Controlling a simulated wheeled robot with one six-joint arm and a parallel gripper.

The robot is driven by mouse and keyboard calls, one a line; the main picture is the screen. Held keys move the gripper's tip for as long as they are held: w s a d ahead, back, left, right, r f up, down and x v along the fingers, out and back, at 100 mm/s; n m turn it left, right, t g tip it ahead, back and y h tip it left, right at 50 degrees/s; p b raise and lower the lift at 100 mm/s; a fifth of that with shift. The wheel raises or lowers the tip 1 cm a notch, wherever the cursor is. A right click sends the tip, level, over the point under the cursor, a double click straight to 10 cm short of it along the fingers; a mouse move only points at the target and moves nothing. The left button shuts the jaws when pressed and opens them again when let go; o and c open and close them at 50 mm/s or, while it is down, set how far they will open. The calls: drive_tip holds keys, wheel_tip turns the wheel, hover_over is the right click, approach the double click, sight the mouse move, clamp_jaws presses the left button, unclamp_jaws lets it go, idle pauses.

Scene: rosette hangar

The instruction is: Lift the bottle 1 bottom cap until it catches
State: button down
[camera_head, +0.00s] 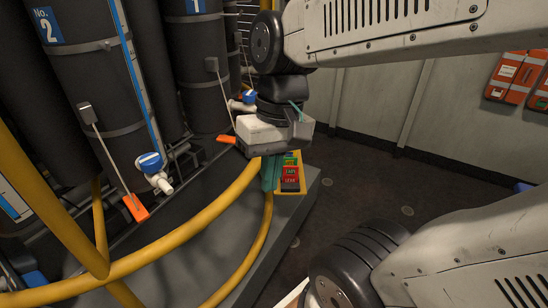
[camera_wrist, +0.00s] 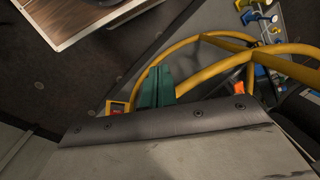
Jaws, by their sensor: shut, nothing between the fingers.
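Bottle 1 (camera_head: 196,75) is a tall dark cylinder with a blue number label at the back of the head view. Near its foot are a blue-and-white valve (camera_head: 249,97) and an orange tab (camera_head: 227,139) on a cord. I cannot tell which part is the bottom cap; my wrist may hide some of that area. My gripper (camera_head: 270,174) has teal fingers, shut and empty, pointing down in front of the bottle, beside the yellow pipe and a small panel. The shut fingers also show in the wrist view (camera_wrist: 157,88).
Thick yellow pipes (camera_head: 190,224) curve across the front of the bottles. Bottle 2 (camera_head: 92,80) stands at left with its own blue valve (camera_head: 150,162) and orange tab (camera_head: 136,208). A yellow-framed panel with a red label (camera_head: 290,174) sits just right of my fingers. Dark floor (camera_head: 365,185) is clear at right.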

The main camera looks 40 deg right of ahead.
drive_tip(key=w+d+f+m+t+y, duration=0.1)
drive_tip(key=w+d+f+m+y, duration=0.15)
drive_tip(key=w+m+y, duration=0.3)
drive_tip(key=w+d+f+m+t+y, duration=0.1)
drive_tip(key=w+f+m+y, duration=0.35)
drive_tip(key=w+m, duration=0.2)
drive_tip(key=w+d+f+m+t+h, duration=0.1)
drive_tip(key=w+d+f+m+t, duration=0.3)
drive_tip(key=d+f+m+t, duration=0.45)
drive_tip(key=w+d+f+m+t+h, duration=0.1)
drive_tip(key=w+d+f+m+t, duration=0.35)
drive_tip(key=d, duration=0.65)
drive_tip(key=shift+m, duration=0.9)
drive_tip(key=shift+a+r+x, duration=0.1)
drive_tip(key=shift+r+x, duration=0.25)
drive_tip(key=shift+x, duration=1.55)
drive_tip(key=shift+a+r+x, duration=0.1)
drive_tip(key=shift+r+x, duration=0.25)
drive_tip(key=shift+x, duration=1.55)
drive_tip(key=shift+a+r+x, duration=0.1)
drive_tip(key=shift+r+x, duration=0.25)
drive_tip(key=shift+x, duration=1.55)
drive_tip(key=shift+s, duration=0.15)
drive_tip(key=shift+r, duration=0.1)
